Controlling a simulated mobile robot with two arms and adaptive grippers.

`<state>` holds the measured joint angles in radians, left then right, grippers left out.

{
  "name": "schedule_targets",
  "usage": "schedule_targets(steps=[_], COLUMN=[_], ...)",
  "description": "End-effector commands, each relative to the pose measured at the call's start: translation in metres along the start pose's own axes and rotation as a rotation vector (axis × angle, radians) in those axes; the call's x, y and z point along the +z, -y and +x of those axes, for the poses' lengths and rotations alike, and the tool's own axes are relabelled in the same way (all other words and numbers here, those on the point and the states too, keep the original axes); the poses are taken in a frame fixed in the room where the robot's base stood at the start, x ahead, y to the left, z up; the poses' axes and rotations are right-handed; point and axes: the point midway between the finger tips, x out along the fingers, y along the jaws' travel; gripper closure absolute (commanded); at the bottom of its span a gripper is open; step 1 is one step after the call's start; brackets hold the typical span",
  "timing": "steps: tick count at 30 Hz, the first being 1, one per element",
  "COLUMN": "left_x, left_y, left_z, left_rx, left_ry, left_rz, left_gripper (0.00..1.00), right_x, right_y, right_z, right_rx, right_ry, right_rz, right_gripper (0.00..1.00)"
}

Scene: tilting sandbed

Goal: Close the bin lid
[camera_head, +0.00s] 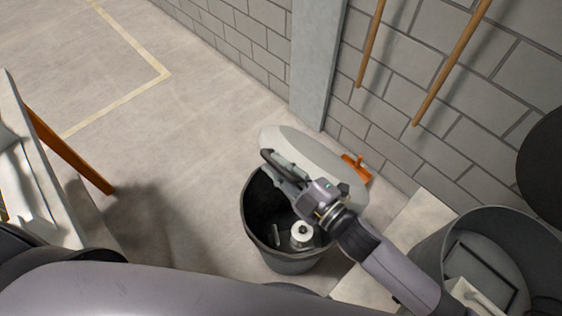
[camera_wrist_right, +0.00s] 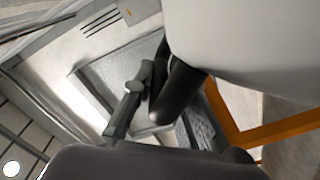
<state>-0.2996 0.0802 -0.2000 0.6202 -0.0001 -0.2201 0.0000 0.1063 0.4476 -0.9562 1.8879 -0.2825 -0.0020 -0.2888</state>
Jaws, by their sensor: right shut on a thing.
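The dark grey bin (camera_head: 285,263) stands on the floor near the wall in the head view. Its pale lid (camera_head: 322,152) is tilted up at the bin's far side, leaving the mouth uncovered. My right gripper (camera_head: 272,162) is shut at the lid's left part, with the wrist above the bin mouth. In the right wrist view, the gripper's dark fingers (camera_wrist_right: 148,92) are beside the pale lid (camera_wrist_right: 255,40), which fills the upper right. The exact contact is hard to see. My left gripper is not in view.
A white roll-like item (camera_head: 302,233) lies in the bin. An orange object (camera_head: 357,168) is behind the lid. A larger grey bin (camera_head: 490,225) stands at right, and a bench with an orange leg (camera_head: 70,150) at left. Two wooden handles (camera_head: 455,60) lean on the wall.

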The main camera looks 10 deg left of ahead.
Motion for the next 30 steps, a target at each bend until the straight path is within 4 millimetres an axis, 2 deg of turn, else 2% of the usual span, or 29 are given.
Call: schedule_targets(steps=[3,4,13,23,26,30], left_x=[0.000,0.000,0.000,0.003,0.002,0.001], left_y=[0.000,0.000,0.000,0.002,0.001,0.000], left_z=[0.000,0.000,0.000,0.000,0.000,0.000], left_rx=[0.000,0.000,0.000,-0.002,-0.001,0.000], left_ry=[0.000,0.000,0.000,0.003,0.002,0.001], left_rz=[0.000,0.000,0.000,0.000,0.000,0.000], left_gripper=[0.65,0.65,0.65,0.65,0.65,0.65], right_x=[0.002,0.002,0.002,0.004,0.004,0.004], right_y=[0.000,0.000,0.000,0.000,0.001,0.002], right_z=[0.000,0.000,0.000,-0.003,-0.013,-0.039], right_rx=[0.000,0.000,-0.001,-0.002,-0.003,-0.005], right_ry=[0.003,0.003,0.005,0.009,0.009,0.010], right_rz=[-0.001,-0.001,0.000,-0.001,-0.001,0.000], right_gripper=[1.00,0.85,0.65,0.65,0.65,0.65])
